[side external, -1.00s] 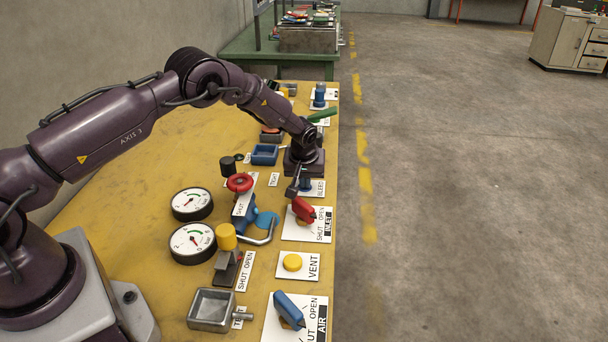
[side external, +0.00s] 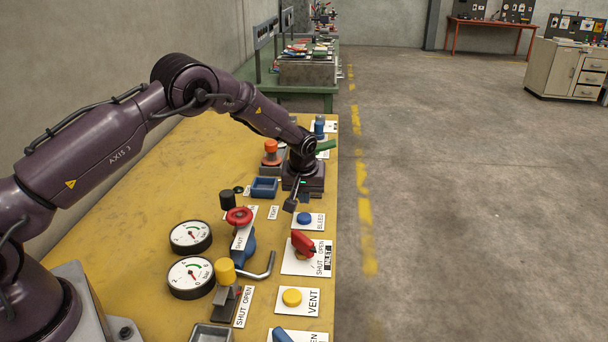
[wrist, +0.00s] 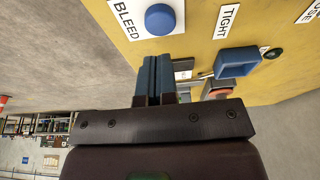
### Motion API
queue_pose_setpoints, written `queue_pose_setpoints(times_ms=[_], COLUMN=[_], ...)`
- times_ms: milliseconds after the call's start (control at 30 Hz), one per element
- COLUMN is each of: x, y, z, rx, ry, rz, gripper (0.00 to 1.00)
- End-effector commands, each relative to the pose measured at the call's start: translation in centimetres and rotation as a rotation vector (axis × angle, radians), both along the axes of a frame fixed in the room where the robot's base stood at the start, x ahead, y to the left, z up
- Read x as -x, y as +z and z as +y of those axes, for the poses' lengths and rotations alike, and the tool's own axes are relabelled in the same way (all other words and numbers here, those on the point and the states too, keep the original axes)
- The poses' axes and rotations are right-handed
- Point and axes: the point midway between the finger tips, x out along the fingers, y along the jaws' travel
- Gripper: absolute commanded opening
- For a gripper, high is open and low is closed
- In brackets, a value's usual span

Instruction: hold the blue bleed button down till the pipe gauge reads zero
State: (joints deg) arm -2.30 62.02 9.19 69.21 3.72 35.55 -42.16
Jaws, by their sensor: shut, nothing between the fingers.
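The blue bleed button (side external: 304,217) sits on a white plate marked BLEED near the right edge of the yellow bench. It also shows at the top of the wrist view (wrist: 160,19). My gripper (side external: 290,205) is shut and empty. Its tips are above and just to the far left of the button, apart from it. In the wrist view the closed fingers (wrist: 155,78) stand short of the button, with a gap. Two round white gauges (side external: 190,236) and (side external: 191,276) lie to the left. I cannot tell which is the pipe gauge, and their needles are too small to read exactly.
Nearer are the red INLET lever (side external: 303,243), yellow VENT button (side external: 292,297), red handwheel (side external: 239,216) and a bent metal handle (side external: 262,268). A blue tray (side external: 264,187) and an orange knob (side external: 271,146) stand farther back. The floor to the right is clear.

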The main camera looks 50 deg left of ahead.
Motion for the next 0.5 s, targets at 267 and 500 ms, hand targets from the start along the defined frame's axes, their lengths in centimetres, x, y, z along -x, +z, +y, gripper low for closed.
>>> queue_pose_setpoints(times_ms=[267, 500], x=[1.1, 1.4], y=[5.8, 7.6], z=[-1.2, -1.5], rx=[-0.002, -0.002], ry=[-0.002, -0.001], rz=[-0.006, -0.005], gripper=[0.00, 0.00])
